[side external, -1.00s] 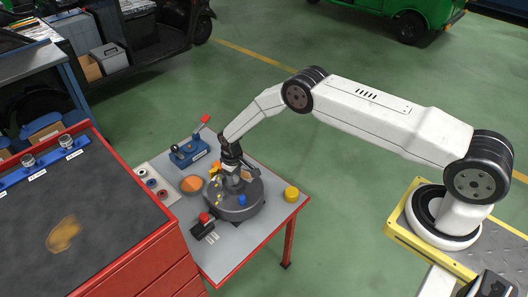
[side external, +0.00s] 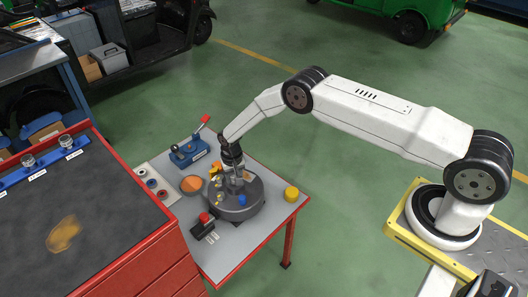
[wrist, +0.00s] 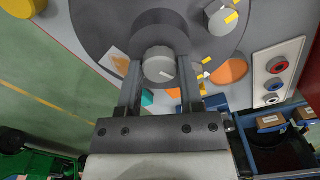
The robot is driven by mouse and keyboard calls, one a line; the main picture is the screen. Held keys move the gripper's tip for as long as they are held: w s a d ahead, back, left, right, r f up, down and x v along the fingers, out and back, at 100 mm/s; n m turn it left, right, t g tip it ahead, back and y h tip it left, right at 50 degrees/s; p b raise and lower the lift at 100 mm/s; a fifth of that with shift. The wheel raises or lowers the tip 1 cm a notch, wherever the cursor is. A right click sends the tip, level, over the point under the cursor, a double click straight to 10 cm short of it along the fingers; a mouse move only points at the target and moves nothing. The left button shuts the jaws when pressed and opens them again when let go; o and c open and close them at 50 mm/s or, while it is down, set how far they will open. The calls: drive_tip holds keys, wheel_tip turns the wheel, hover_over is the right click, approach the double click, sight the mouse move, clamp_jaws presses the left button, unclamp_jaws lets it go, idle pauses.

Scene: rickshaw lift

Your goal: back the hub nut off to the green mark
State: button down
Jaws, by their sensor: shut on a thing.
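The hub nut (wrist: 158,66) is a round grey nut with a white line on its face, at the middle of the dark grey drum (wrist: 95,25). My gripper (wrist: 157,72) is shut on the nut, one finger on each side of it. In the side external view my gripper (side external: 236,178) reaches down over the drum (side external: 238,211), and the nut is hard to make out there. A teal-green patch (wrist: 147,97) shows between my fingers, just below the nut in the wrist view. Whether it is the green mark I cannot tell.
The drum stands on a grey table with red edges. Around it are a yellow cylinder (side external: 291,194), a black box with a red button (side external: 203,224), an orange-filled dish (side external: 192,184) and a blue fixture with a red lever (side external: 189,152). The table's front right is clear.

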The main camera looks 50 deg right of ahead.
drive_tip(key=shift+m, duration=1)
drive_tip(key=shift+c, duration=1.2)
unclamp_jaws()
drive_tip(key=shift+r, duration=0.1)
drive_tip(key=shift+r, duration=3.85)
